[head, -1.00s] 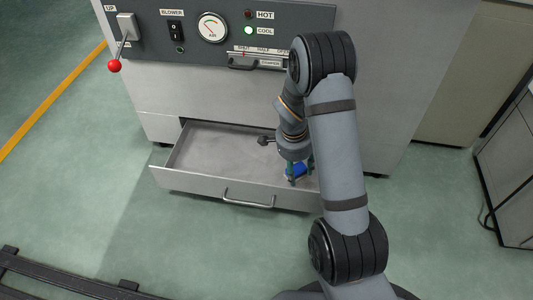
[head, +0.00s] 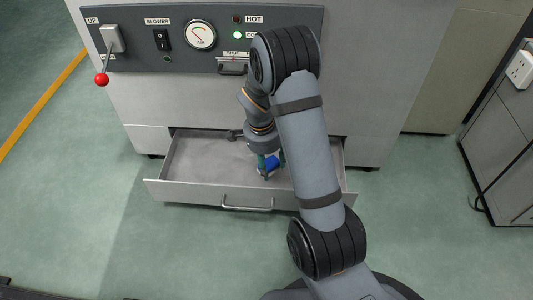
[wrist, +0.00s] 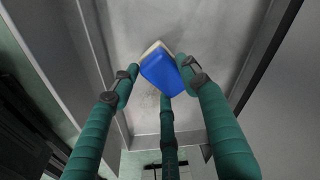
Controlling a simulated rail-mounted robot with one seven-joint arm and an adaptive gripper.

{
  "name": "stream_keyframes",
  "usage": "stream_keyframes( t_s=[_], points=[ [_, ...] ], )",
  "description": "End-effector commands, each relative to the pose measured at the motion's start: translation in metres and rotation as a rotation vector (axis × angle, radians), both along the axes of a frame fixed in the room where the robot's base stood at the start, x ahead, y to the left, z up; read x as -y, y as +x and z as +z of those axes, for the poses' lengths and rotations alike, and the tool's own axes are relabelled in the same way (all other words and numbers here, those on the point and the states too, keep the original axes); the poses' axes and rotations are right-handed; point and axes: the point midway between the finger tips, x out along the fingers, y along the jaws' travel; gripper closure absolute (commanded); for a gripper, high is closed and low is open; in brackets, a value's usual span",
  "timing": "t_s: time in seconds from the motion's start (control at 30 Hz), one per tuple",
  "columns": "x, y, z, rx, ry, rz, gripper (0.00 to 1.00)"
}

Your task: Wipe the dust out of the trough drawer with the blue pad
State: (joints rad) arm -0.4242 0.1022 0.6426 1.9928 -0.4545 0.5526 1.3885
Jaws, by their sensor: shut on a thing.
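The trough drawer (head: 195,191) is pulled open at the bottom of the grey machine. Its floor is grey with blotchy, darker dusty patches, seen also in the wrist view (wrist: 225,32). My gripper (head: 268,172) reaches down into the drawer, right of its middle. Its green fingers are shut on the blue pad (head: 272,162). In the wrist view, the blue pad (wrist: 161,75) with a pale cream layer is held between the fingertips (wrist: 158,80). Whether the pad touches the floor cannot be told. My arm hides part of the drawer's right side.
The drawer handle (head: 247,207) is on its front wall. Above stand a panel with a red-knobbed lever (head: 102,79), blower switch (head: 161,39) and air gauge (head: 201,35). The drawer's left part is clear. A cabinet (head: 500,150) stands at the right.

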Motion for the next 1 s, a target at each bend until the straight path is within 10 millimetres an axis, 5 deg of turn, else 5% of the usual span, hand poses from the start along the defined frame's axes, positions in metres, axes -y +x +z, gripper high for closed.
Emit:
stream_keyframes(
  t_s=[0.5, 1.0],
  points=[
    [0.004, 0.001, 0.05, 0.0, 0.0, -0.005, 0.76],
    [0.004, 0.0, 0.054, -0.002, -0.001, -0.006, 0.76]
  ],
)
